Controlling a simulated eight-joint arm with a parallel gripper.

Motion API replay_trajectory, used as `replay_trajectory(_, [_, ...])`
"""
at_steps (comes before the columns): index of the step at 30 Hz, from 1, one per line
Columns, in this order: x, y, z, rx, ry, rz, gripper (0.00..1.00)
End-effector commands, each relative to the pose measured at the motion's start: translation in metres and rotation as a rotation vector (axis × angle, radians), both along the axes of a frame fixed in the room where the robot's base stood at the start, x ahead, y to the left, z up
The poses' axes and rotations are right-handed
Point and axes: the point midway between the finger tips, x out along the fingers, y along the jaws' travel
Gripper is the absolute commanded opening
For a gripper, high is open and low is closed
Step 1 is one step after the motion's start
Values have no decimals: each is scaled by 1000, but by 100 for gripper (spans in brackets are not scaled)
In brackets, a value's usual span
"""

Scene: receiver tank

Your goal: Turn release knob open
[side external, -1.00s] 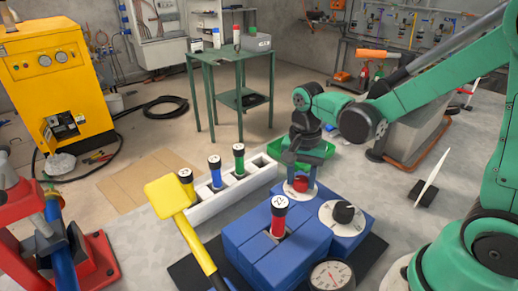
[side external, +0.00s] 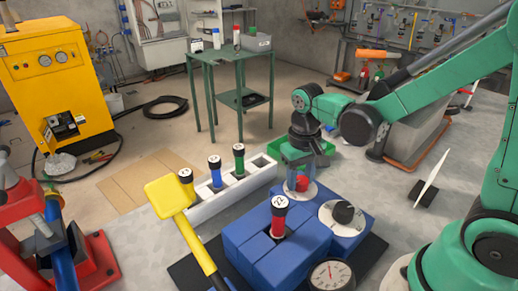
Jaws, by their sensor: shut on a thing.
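A red knob (side external: 302,184) sits on a white round plate at the back of the blue block (side external: 270,250). My gripper (side external: 301,180) points down over it and is shut on it, with the fingers partly covering the knob. A black knob (side external: 344,212) on a white round dial (side external: 332,226) stands to the right on the same blue assembly. Which way the red knob is turned is hard to tell.
A round gauge (side external: 331,275) is at the front. A yellow paddle-headed handle (side external: 180,215) leans at the left. A white rack (side external: 222,200) holds several capped cylinders. A green tray (side external: 297,150) lies behind my gripper. A white upright plate (side external: 430,172) stands to the right.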

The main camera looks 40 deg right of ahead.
Motion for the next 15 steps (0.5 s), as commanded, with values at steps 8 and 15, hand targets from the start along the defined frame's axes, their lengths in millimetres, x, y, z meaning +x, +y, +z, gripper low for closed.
replay_trajectory(8, [0,0,0,-1,1,68,0])
replay_trajectory(15, [0,0,0,-1,0,80,0])
